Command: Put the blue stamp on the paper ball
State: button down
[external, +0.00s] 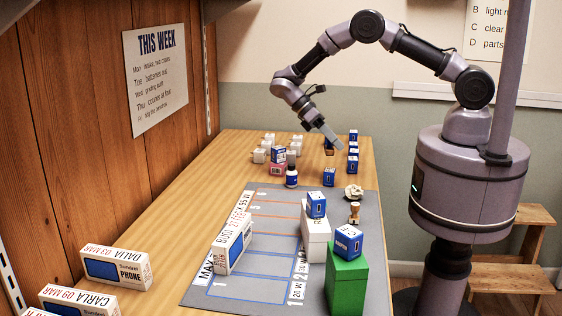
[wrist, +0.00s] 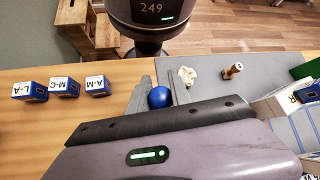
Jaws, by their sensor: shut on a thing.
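My gripper (external: 326,134) is over the far part of the table, its fingers pointing down. In the wrist view my gripper (wrist: 150,92) is shut on the blue stamp (wrist: 159,97), whose round blue knob shows between the fingers. In the external view the stamp is small and mostly hidden below the fingers; I cannot tell whether it touches the table. The crumpled whitish paper ball (external: 354,192) lies on the grey mat near its far right corner. It also shows in the wrist view (wrist: 187,75), just right of the fingers and apart from the stamp.
A wooden stamp (external: 355,212) stands beside the paper ball. Several blue boxes (external: 352,166) line the table's right edge. A blue box (external: 329,177) stands just beyond the grey mat (external: 200,290). A green box (external: 347,285) and white phone boxes (external: 118,268) stand nearer.

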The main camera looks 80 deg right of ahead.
jog(key=s+a+r+m+t+y, duration=0.35)
jog(key=a+m+t, duration=0.2)
jog(key=m, duration=0.25)
jog(key=s+a+r+m+t+y, duration=0.35)
jog(key=a+m, duration=0.25)
jog(key=m, duration=0.2)
jog(key=b, duration=0.3)
send_over(354, 194)
jog(key=shift+n+t, duration=0.3)
notch_tip(354, 194, down, 13)
jog(key=shift+f, duration=0.15)
jog(key=c, duration=1.2)
grip_release()
